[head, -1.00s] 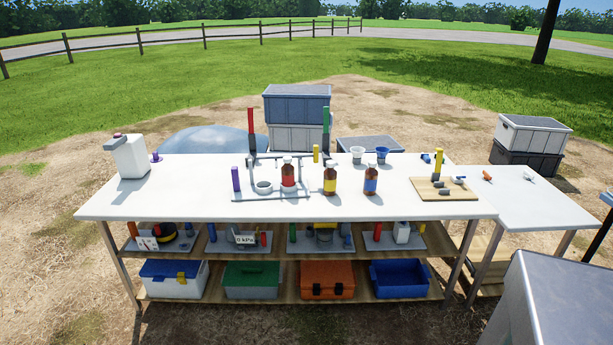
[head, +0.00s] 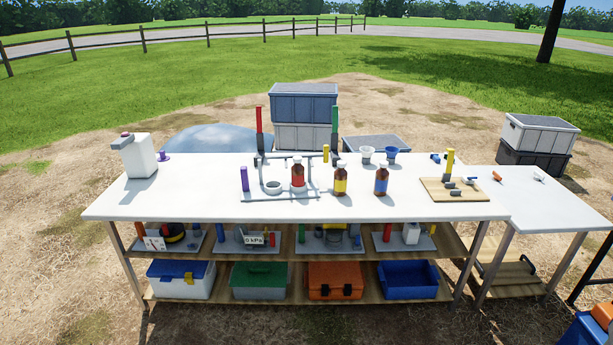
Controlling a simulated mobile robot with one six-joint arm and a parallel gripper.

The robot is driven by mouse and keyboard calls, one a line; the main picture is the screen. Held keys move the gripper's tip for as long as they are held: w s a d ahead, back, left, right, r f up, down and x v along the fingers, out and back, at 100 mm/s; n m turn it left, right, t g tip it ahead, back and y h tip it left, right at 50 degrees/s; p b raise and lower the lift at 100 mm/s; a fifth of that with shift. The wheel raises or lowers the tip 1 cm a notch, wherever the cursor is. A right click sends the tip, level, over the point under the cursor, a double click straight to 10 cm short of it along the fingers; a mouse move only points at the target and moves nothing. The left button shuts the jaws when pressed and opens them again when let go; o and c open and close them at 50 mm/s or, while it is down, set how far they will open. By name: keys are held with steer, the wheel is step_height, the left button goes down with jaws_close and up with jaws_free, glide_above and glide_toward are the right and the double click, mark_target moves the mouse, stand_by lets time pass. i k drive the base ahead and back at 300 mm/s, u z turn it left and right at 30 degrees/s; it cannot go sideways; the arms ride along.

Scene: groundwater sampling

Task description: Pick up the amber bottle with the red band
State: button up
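The amber bottle with the red band (head: 298,176) stands upright at the middle of the white table, with a pale cap. It stands at the grey rack (head: 280,195), seemingly in a ring of it; I cannot tell how it sits there. An amber bottle with a yellow band (head: 340,182) and one with a blue band (head: 381,181) stand upright to its right on the tabletop. My gripper is not in view.
The white table (head: 180,200) has free room at its left and front. A white jug (head: 138,157) stands at the left. A wooden board (head: 480,193) with small items lies at the right. Bins, including a green one (head: 258,281), fill the lower shelf. A side table (head: 555,205) adjoins.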

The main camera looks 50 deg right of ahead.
mark_target(298, 170)
steer(key=u, duration=0.1)
steer(key=i, duration=1)
steer(key=z, duration=0.05)
